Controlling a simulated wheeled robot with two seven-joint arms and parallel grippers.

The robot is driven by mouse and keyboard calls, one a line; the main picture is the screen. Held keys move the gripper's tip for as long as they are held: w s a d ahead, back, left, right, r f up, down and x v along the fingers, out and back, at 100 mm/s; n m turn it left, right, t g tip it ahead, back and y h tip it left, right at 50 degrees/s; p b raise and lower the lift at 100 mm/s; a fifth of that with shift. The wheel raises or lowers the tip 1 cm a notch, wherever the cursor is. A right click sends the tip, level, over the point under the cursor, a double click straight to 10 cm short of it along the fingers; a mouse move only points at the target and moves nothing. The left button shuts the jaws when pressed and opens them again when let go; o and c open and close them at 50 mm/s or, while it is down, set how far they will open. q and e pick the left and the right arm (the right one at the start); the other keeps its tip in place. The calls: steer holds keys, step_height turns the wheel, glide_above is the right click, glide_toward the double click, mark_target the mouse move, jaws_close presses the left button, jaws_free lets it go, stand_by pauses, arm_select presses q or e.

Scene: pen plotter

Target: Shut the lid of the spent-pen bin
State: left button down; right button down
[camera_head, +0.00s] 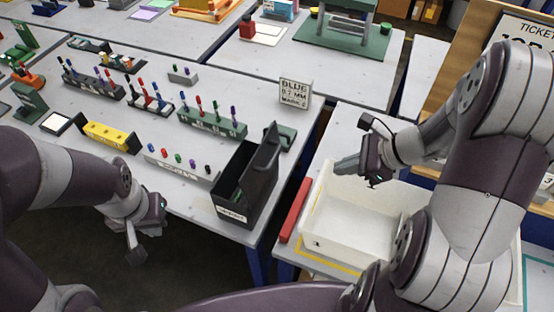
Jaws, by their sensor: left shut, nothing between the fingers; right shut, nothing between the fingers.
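The spent-pen bin (233,198) is a black box with a small white label, at the front right corner of the long table. Its black lid (263,165) stands up, tilted, along the bin's right side, so the bin is open; something greenish shows inside. My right gripper (347,166) is shut and empty, to the right of the lid and clear of it, above the white tray. My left gripper (135,254) is shut and empty, low and to the left of the bin, in front of the table's front edge. Neither gripper touches the bin.
A white tray (312,236) lies on the right table, with a red bar (295,209) beside it. A gap separates the two tables.

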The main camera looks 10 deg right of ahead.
steer(key=w+r+m, duration=0.1)
steer(key=w+m, duration=0.1)
steer(key=p, duration=0.1)
glide_toward(270, 165)
steer(key=w+a+f, duration=0.1)
steer(key=w+f, duration=0.2)
steer(key=f, duration=0.3)
steer(key=shift+w+a+f+t+y, duration=0.2)
steer(key=shift+w+f+t+y, duration=0.1)
steer(key=shift+t, duration=0.1)
steer(key=shift+r, duration=0.1)
